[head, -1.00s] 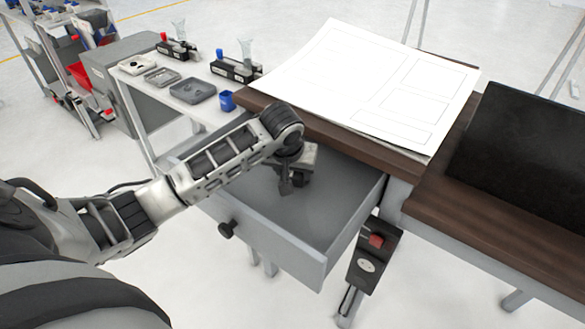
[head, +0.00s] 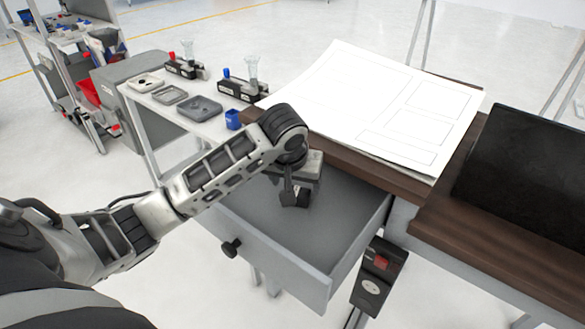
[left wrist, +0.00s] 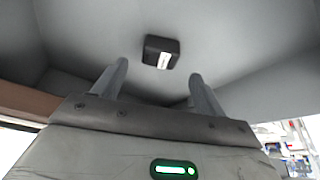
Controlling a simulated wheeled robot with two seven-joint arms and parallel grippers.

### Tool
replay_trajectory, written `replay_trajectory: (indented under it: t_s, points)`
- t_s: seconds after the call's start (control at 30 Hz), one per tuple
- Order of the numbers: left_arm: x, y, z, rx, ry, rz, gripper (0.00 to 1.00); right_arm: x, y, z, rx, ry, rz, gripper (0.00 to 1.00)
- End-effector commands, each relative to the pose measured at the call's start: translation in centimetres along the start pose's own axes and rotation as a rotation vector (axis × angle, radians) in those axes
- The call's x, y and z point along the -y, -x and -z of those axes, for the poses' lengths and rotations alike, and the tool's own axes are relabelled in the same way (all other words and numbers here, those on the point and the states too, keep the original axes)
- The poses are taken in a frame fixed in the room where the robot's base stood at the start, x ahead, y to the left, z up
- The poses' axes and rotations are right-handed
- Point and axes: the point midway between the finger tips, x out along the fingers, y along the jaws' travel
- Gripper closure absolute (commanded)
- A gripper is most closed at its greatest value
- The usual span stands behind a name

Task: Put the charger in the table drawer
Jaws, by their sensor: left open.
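The charger (left wrist: 161,52) is a small black block with a white label. In the left wrist view it lies on the grey drawer floor, ahead of the fingers and apart from them. The table drawer (head: 325,225) is pulled open under the brown tabletop. My left gripper (head: 294,198) reaches down into the drawer; in the left wrist view its two fingers (left wrist: 158,85) are spread with nothing between them. In the head view the gripper and arm cover part of the drawer, and I cannot clearly make out the charger there. My right gripper is not in view.
White paper sheets (head: 385,105) lie on the tabletop above the drawer. A black mat (head: 530,165) is at right. A side bench (head: 205,125) with trays and a blue cup (head: 233,119) stands behind. A control box (head: 378,270) hangs right of the drawer. The drawer's front half is clear.

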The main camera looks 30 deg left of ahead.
Motion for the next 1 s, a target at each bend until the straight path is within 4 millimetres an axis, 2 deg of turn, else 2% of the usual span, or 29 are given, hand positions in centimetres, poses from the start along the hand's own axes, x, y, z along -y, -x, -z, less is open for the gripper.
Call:
replay_trajectory:
  t_s: [0.03, 0.2, 0.4, 1.0]
  points:
    - [-0.1, 1.3, 0.1, -0.005, 0.000, -0.003, 0.28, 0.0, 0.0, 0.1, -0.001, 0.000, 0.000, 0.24]
    - [0.0, 4.7, 0.1, -0.004, 0.000, -0.002, 0.28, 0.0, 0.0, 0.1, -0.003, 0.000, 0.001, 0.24]
    - [0.0, 6.9, 0.1, -0.001, 0.000, -0.001, 0.28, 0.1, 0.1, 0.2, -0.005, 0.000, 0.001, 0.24]
    - [0.0, 7.2, 0.0, 0.000, 0.000, 0.000, 0.28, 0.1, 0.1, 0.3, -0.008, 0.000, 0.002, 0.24]
